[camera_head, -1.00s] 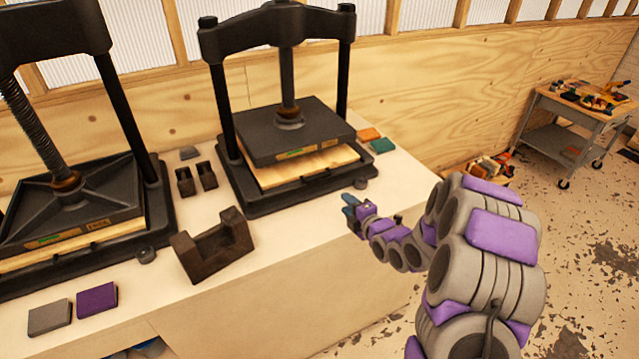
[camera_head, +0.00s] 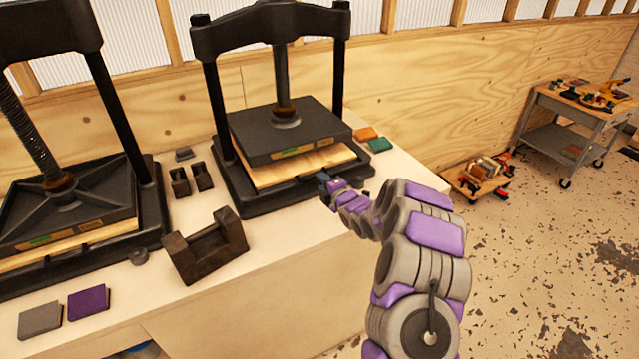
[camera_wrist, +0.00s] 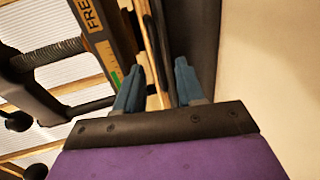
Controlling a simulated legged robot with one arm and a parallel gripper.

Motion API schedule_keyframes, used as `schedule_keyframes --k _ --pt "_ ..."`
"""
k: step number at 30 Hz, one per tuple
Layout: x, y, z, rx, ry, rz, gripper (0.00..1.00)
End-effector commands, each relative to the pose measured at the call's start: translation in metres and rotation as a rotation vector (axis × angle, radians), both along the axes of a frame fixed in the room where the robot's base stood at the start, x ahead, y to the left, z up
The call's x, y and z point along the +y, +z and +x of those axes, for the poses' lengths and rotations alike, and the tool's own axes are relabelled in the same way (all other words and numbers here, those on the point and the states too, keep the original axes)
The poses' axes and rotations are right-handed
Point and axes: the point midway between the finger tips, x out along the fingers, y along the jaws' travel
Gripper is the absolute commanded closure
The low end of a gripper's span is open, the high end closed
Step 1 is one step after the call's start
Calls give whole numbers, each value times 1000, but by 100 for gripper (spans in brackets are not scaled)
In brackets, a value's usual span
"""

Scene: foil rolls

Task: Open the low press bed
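The right press (camera_head: 285,130) has a black plate above a pale wooden bed (camera_head: 297,166) with a dark handle along its front edge. The left press (camera_head: 75,205) has its plate down close over its own wooden bed. My gripper (camera_head: 324,182) is at the front right of the right press's bed, by the handle. In the wrist view my gripper (camera_wrist: 158,70) has its two blue fingers apart, with the bed's edge (camera_wrist: 152,40) and a dark strip in line with the gap. I cannot tell whether the fingers touch the handle.
A dark cradle-shaped block (camera_head: 205,248) stands on the white bench between the presses. Grey (camera_head: 40,320) and purple (camera_head: 88,302) blocks lie at the bench's front left. Orange (camera_head: 366,134) and green (camera_head: 380,145) blocks lie right of the press. A cart (camera_head: 570,125) stands far right.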

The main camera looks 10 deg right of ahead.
Motion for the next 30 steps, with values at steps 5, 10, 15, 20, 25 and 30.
schedule_keyframes --k 5,10,15,20,25,30 --pt "8 -4 16 -1 3 -2 62" --pt "8 -6 23 0 1 -1 62" --pt "8 -6 25 1 1 2 62" --pt "8 -6 25 1 1 2 63" --pt "9 -6 25 0 1 1 79" --pt "9 -6 25 1 1 1 95"
